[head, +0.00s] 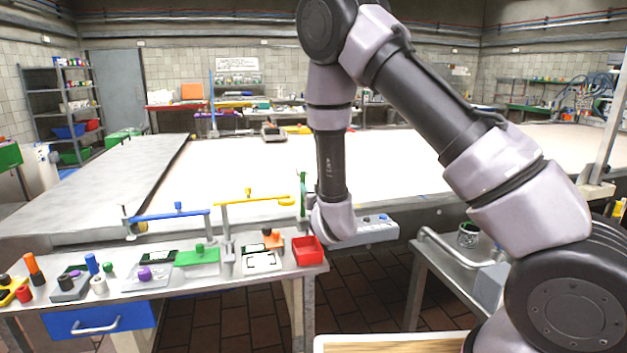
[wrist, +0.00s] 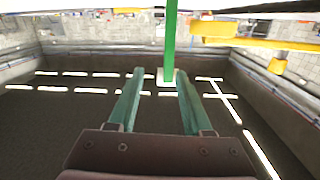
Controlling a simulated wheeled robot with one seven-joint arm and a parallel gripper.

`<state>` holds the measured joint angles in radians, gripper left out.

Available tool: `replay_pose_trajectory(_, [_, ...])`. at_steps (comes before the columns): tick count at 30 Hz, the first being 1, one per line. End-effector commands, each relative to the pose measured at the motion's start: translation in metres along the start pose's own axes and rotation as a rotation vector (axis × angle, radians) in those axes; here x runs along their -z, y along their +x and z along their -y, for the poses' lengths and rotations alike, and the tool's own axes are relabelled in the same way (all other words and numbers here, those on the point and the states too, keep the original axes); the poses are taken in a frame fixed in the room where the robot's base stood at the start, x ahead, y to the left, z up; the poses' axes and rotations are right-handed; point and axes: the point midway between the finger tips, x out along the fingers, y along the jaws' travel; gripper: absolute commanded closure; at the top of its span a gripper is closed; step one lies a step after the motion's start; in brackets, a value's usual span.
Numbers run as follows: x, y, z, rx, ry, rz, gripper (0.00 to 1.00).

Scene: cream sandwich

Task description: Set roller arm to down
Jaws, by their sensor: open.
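A thin green upright bar (head: 302,188) stands at the right end of the workbench's row of arms; I take it to be the roller arm in a raised position, though no label is readable. It also shows in the wrist view (wrist: 171,40), coming down from the top edge. My gripper (wrist: 158,74) is open, with its two green fingers apart. The bar's end appears between or just beyond the fingertips; I cannot tell whether they touch. In the head view my wrist hangs just right of the bar, and the fingers are mostly hidden.
A yellow horizontal arm (head: 262,200) and a blue one (head: 170,215) stand left of the green bar. The yellow arm (wrist: 255,44) is close at right in the wrist view. A red bin (head: 308,251) and several small parts sit on the bench. A large pale table spreads behind.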

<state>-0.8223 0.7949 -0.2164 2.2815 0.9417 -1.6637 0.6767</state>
Motion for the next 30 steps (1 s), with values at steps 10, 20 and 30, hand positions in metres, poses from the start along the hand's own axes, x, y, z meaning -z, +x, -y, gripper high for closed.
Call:
replay_pose_trajectory(10, [-0.018,0.008,0.021,0.058,-0.069,-0.048,0.50])
replay_pose_trajectory(20, [-0.016,0.070,0.024,0.058,-0.068,-0.047,0.50])
replay_pose_trajectory(30, [-0.015,0.100,0.026,0.057,-0.069,-0.044,0.50])
